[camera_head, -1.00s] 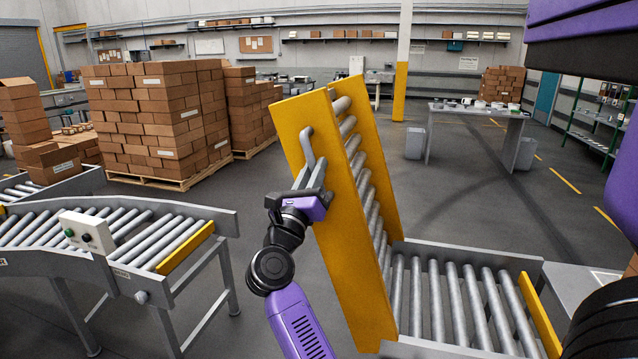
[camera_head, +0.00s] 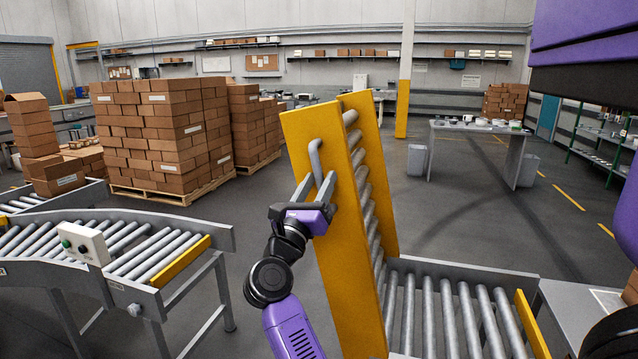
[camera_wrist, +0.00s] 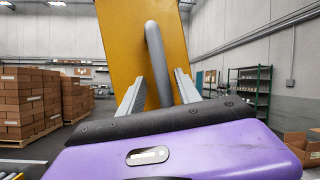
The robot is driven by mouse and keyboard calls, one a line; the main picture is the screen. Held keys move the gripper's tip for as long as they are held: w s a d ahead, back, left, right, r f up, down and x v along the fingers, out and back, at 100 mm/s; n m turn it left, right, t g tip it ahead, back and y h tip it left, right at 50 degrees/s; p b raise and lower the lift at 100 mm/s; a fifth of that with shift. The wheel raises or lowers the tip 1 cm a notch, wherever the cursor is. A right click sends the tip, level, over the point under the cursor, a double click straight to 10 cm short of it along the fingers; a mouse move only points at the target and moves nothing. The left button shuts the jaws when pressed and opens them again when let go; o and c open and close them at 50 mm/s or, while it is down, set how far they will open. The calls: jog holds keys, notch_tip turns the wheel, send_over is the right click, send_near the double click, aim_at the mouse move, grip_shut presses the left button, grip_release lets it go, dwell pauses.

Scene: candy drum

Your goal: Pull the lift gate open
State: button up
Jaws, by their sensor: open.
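The lift gate (camera_head: 349,260) is a yellow-sided roller section that stands raised, leaning slightly left, above the right conveyor. Its grey bar handle (camera_head: 314,160) is on the upper left of its yellow side. My gripper (camera_head: 318,183) is open at the lower part of the handle. In the wrist view the handle (camera_wrist: 153,55) passes between the two spread fingers (camera_wrist: 159,88), with a gap on each side. The gate's yellow panel (camera_wrist: 118,35) fills the upper middle there.
A left roller conveyor (camera_head: 150,258) with a button box (camera_head: 82,244) ends across a gap from the gate. The right conveyor (camera_head: 455,312) joins the gate's foot. Stacked cartons (camera_head: 160,135) stand on pallets behind. Floor between them is clear.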

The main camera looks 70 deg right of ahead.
jog(key=shift+a, duration=0.1)
dwell(0.3)
jog(key=b+v, duration=0.2)
jog(key=v, duration=0.5)
jog(key=shift+a+b, duration=0.25)
jog(key=shift+b, duration=0.15)
jog(key=shift+f, duration=0.15)
